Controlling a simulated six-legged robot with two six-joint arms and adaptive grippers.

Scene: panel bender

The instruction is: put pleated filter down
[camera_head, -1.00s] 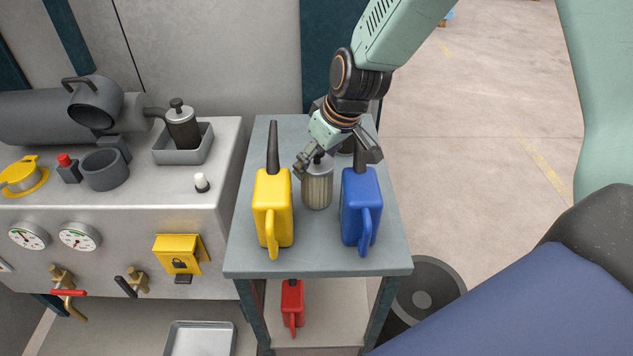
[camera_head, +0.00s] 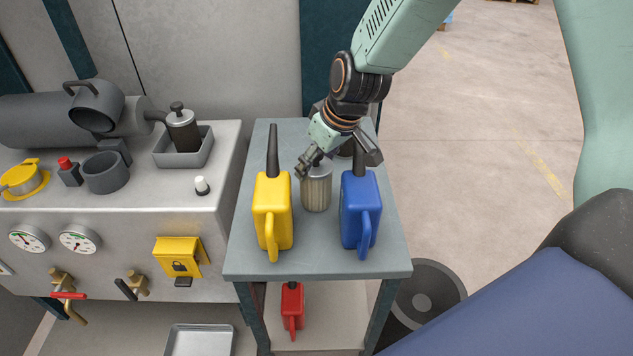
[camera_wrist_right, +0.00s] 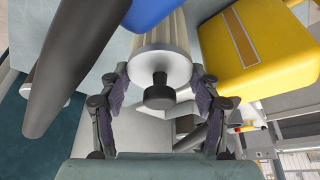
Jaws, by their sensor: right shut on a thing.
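The pleated filter (camera_head: 316,192) is a beige ribbed cylinder with a grey metal cap and a dark knob. It stands upright at the cart top, between the yellow can and the blue can. My right gripper (camera_head: 318,166) reaches down from above and is shut on its top. In the right wrist view, the filter's cap and knob (camera_wrist_right: 160,92) sit between the two fingers of the gripper (camera_wrist_right: 160,90). Whether its base touches the cart top is hard to tell. My left gripper is not in view.
A yellow can (camera_head: 272,212) stands close left of the filter and a blue can (camera_head: 361,212) close right. The grey cart top (camera_head: 318,262) is bare in front. A dark filter (camera_head: 183,130) stands in a grey tray (camera_head: 170,158) on the machine. A red can (camera_head: 292,306) is below.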

